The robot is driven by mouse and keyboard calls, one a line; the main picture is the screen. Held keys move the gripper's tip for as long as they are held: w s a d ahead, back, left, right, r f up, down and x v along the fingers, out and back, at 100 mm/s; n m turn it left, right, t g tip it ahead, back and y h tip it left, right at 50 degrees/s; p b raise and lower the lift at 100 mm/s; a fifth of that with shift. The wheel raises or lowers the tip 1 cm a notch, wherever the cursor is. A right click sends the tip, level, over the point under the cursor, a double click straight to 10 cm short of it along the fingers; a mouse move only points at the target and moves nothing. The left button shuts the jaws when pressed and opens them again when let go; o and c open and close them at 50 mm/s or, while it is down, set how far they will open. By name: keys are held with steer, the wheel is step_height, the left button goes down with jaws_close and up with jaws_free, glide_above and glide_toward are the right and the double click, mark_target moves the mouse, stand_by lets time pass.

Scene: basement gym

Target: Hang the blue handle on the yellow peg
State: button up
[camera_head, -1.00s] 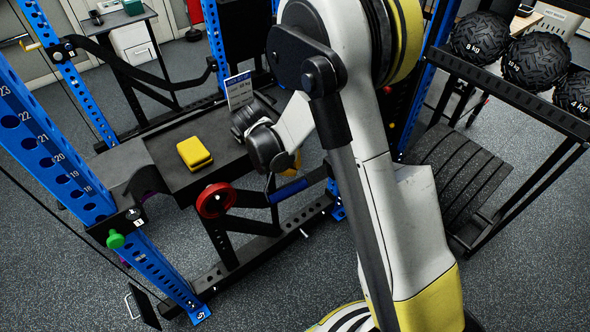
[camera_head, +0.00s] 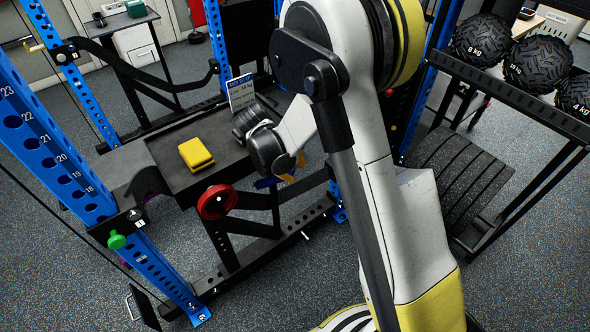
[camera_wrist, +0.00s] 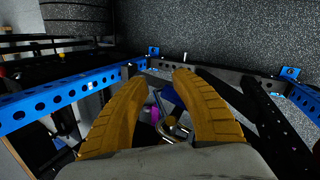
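My gripper (camera_wrist: 160,78) fills the middle of the wrist view, with its two yellow ridged fingers apart. The blue handle (camera_wrist: 172,95) lies between them, against the right finger, with bent metal (camera_wrist: 178,130) below it. In the head view the blue handle (camera_head: 267,183) shows at the lower left of my gripper (camera_head: 288,177), in the air beside the black bench structure. It appears held, though the contact is partly hidden.
Blue rack uprights (camera_head: 50,150) stand around the black bench (camera_head: 170,165), which carries a yellow block (camera_head: 196,154). A red disc (camera_head: 216,201) and a green knob (camera_head: 116,240) stick out in front. Medicine balls (camera_head: 537,62) sit at right. Front floor is clear.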

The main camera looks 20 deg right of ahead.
steer(key=shift+w+a, duration=0.1)
steer(key=shift+a, duration=0.05)
steer(key=v, duration=1.2)
steer(key=s+d+r+m+t+y, duration=0.1)
steer(key=s+r+m+t+y, duration=0.1)
steer(key=s+r, duration=0.3)
steer(key=s+d+r+m+t+y, duration=0.2)
steer(key=s+r+m+t, duration=0.2)
steer(key=s, duration=1)
steer(key=shift+d+r+y, duration=0.3)
steer(key=shift+r+y, duration=0.1)
steer(key=shift+r, duration=0.25)
steer(key=shift+w, duration=0.1)
stand_by(0.3)
